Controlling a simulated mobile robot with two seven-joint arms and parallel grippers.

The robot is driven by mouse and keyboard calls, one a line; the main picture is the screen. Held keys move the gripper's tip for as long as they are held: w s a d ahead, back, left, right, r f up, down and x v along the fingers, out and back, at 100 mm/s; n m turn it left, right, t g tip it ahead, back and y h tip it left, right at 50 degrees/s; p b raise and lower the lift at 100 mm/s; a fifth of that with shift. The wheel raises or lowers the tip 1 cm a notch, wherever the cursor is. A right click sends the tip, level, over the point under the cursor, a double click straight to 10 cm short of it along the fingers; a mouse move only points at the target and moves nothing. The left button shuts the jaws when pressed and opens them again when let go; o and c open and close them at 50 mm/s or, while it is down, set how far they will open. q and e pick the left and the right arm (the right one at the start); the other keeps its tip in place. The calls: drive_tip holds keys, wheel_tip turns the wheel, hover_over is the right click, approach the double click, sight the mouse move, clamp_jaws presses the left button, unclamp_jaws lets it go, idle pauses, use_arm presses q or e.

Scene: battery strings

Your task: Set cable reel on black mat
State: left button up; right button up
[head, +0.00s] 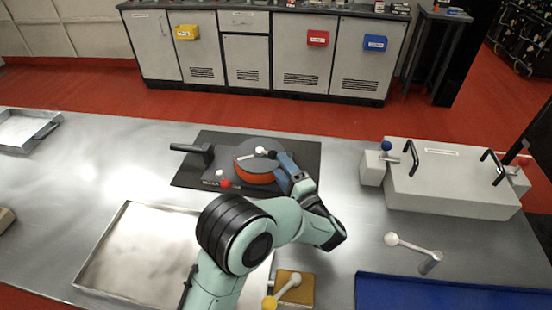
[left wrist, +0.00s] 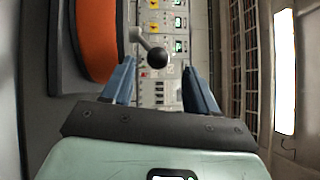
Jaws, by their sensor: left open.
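The cable reel (head: 256,174) is a round orange drum with a grey top. It appears to rest on the black mat (head: 305,152), right of the mat's middle. A small crank with a pale hub and a dark knob stands on its top. My left gripper (head: 279,158) is at the reel's right side, with its blue fingers open. In the left wrist view the orange reel wall (left wrist: 98,38) is at the left, outside the fingers. The crank's black knob (left wrist: 157,58) shows between the finger directions, beyond the tips; contact cannot be told. My right gripper is out of view.
A black-handled thing (head: 195,151) and a red knob (head: 226,183) are on the mat's left part. A shallow metal tray (head: 120,205) lies in front. A grey box with handles (head: 440,185) and a blue tray (head: 440,292) are on the right.

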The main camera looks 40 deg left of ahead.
use_arm(q)
drive_tip(key=r+v, duration=0.1)
drive_tip(key=v, duration=0.6)
drive_tip(key=shift+s+d+f+p, duration=0.15)
drive_tip(key=shift+d+f+p, duration=0.2)
drive_tip(key=shift+f, duration=0.2)
